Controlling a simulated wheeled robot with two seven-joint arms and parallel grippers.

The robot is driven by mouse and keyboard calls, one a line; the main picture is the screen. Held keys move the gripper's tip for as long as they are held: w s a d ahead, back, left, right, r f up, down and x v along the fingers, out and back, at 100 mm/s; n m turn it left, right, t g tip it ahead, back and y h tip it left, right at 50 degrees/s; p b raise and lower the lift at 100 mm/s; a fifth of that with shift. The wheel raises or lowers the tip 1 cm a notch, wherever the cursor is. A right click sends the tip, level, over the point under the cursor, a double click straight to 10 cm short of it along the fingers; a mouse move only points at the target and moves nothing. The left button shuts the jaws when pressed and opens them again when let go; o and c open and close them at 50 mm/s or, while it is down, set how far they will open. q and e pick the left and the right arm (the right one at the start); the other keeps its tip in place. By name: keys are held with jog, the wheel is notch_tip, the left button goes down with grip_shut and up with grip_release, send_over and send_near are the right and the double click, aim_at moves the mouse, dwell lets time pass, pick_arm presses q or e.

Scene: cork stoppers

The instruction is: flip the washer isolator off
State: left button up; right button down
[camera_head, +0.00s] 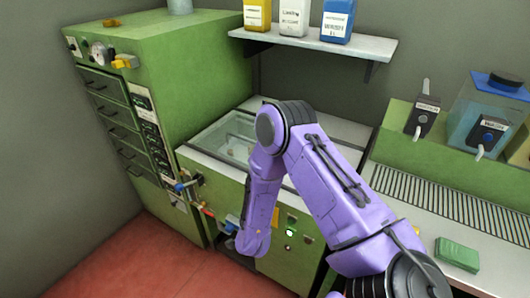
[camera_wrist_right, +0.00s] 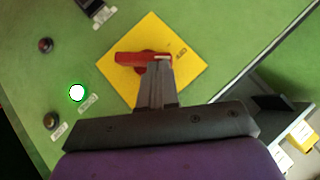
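The washer isolator is a red rotary handle (camera_wrist_right: 128,59) on a yellow square plate (camera_wrist_right: 190,67), fixed to a green panel in the right wrist view. The handle lies roughly sideways across the plate. My right gripper (camera_wrist_right: 156,66) reaches up to it, its fingers together at the handle's right part. I cannot tell whether the fingers touch the handle. The plate's label is too small to read surely. In the head view my right arm crosses in front of the green washer cabinet, and its fingers cannot be made out. My left gripper is not in view.
In the head view, a blue-handled valve (camera_head: 184,186) projects from the cabinet, and a shelf (camera_head: 318,43) with bottles hangs above.

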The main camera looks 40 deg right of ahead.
jog(key=shift+w+n+g+h+p, duration=0.3)
jog(key=shift+w+n+g+p, duration=0.3)
jog(key=shift+g, duration=0.5)
jog(key=shift+a, duration=0.1)
jog(key=shift+r+p, duration=0.8)
